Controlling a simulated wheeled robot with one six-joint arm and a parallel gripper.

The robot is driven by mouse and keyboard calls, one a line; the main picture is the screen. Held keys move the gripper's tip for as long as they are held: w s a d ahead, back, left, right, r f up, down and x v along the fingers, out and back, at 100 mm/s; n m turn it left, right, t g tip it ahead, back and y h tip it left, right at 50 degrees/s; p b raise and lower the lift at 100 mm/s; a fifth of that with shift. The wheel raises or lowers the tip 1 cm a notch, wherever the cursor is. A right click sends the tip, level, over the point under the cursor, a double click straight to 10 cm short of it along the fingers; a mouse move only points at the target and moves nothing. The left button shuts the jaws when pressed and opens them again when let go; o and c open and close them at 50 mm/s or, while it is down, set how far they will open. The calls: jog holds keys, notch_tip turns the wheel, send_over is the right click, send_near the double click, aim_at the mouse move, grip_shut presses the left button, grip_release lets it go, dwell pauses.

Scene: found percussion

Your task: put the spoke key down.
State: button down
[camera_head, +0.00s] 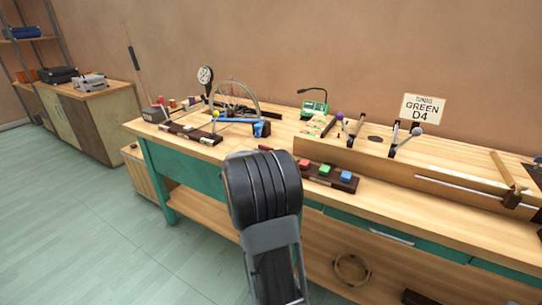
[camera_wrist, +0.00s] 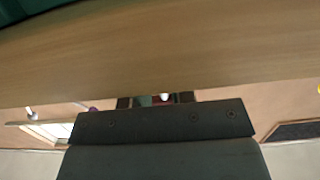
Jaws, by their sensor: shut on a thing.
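My gripper (camera_wrist: 157,99) shows at the middle of the wrist view, its two dark fingers close together just past the dark palm plate. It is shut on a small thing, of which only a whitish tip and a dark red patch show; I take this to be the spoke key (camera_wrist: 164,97). Most of it is hidden by the gripper. In the head view my dark arm fills the lower middle, and neither the gripper nor the key can be made out. A spoked wheel (camera_head: 236,84) stands at the back of the workbench (camera_head: 395,210).
A dark bar with red, green and blue blocks (camera_head: 325,170) lies near the bench's front edge. Bare wood shows along the front right.

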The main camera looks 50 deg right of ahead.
jog(key=x, duration=0.3)
jog(key=shift+d+r+b, duration=0.15)
jog(key=shift+d+b, duration=0.2)
jog(key=shift+d, duration=0.05)
jog(key=shift+a, duration=0.1)
jog(key=shift+f+b, duration=0.2)
jog(key=shift+b, duration=0.1)
jog(key=c, duration=1)
grip_release()
